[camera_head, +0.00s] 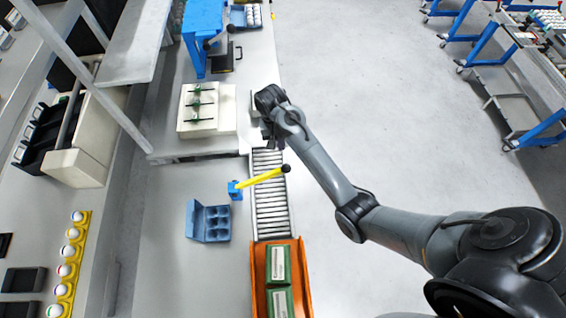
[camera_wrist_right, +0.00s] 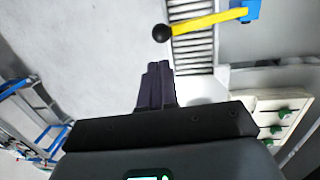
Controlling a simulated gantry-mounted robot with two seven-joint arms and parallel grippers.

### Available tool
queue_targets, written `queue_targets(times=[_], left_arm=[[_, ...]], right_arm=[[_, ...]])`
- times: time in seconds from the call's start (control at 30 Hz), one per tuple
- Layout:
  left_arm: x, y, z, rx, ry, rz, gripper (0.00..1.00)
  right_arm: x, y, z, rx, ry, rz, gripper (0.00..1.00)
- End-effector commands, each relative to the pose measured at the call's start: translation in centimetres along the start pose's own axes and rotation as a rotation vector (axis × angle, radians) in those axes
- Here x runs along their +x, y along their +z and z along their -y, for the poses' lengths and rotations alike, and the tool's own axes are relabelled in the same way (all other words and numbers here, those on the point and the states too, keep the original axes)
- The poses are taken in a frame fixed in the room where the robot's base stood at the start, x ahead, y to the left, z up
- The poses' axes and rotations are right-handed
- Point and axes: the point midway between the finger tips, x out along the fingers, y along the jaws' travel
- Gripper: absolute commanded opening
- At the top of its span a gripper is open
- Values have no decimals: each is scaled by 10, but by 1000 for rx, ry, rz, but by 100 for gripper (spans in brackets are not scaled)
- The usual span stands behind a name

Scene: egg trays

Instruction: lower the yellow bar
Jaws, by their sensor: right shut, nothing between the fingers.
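The yellow bar (camera_head: 262,178) reaches from a blue bracket (camera_head: 235,190) out across the roller conveyor, with a black ball (camera_head: 286,168) at its free end. How high it stands above the rollers is hard to tell. In the right wrist view the yellow bar (camera_wrist_right: 208,21) and its black ball (camera_wrist_right: 161,33) show beyond the fingertips. My right gripper (camera_head: 275,144) is just past the bar, above the far end of the conveyor. In the wrist view its fingers (camera_wrist_right: 158,68) are together, empty and apart from the ball. My left gripper is out of view.
The roller conveyor (camera_head: 270,220) leads to an orange bin (camera_head: 259,297) with green cartons. A blue egg carton (camera_head: 209,221) lies open left of the bar. A cream box (camera_head: 199,125) with green knobs stands behind it. Open floor (camera_head: 350,110) lies to the right.

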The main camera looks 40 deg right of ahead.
Motion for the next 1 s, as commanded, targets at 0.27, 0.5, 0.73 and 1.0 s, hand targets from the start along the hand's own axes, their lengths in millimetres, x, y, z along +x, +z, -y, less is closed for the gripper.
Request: queue_targets(times=[0.27, 0.5, 0.73, 1.0], left_arm=[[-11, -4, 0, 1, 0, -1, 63], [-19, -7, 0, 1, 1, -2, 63], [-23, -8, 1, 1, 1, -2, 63], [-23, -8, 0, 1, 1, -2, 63]], right_arm=[[51, 1, 0, -1, 1, 2, 0], [90, 0, 0, -1, 1, 1, 0], [112, 0, 0, -1, 0, -1, 0], [118, 0, 0, -1, -1, -2, 0]])
